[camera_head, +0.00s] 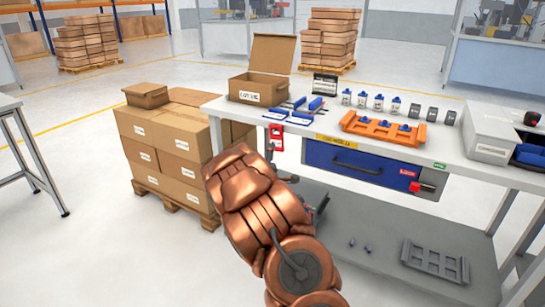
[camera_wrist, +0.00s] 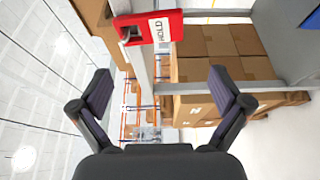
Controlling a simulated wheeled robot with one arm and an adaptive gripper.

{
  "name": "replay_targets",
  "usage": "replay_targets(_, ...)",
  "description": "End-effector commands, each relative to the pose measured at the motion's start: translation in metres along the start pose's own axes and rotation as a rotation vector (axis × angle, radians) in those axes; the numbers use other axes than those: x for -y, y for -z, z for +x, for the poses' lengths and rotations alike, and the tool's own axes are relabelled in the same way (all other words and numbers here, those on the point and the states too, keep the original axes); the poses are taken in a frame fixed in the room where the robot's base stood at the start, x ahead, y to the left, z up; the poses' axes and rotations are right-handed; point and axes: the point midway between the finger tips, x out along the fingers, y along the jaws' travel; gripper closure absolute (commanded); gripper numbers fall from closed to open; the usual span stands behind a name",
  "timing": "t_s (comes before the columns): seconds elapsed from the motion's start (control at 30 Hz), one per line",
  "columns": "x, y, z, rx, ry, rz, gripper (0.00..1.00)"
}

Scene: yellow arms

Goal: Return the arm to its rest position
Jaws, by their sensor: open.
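My arm, copper coloured, rises in the middle of the head view in front of the workbench (camera_head: 440,150). My gripper is mostly hidden behind the arm in that view. In the wrist view, my gripper (camera_wrist: 162,95) shows two dark fingers spread wide apart, with nothing between them.
Stacked cartons (camera_head: 165,150) on a pallet stand left of the arm. The bench carries an open carton (camera_head: 258,88), an orange fixture (camera_head: 383,128) and several small parts. A blue drawer (camera_head: 360,168) hangs below. A grey fixture (camera_head: 435,262) lies on the lower shelf.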

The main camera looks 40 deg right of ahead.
Motion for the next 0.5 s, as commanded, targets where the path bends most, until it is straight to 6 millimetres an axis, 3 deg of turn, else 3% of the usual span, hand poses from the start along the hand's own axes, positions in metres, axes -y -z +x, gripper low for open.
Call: replay_targets(0.5, -0.0001, 0.0018, -0.0109, -0.003, 0.013, 0.012, 0.0)
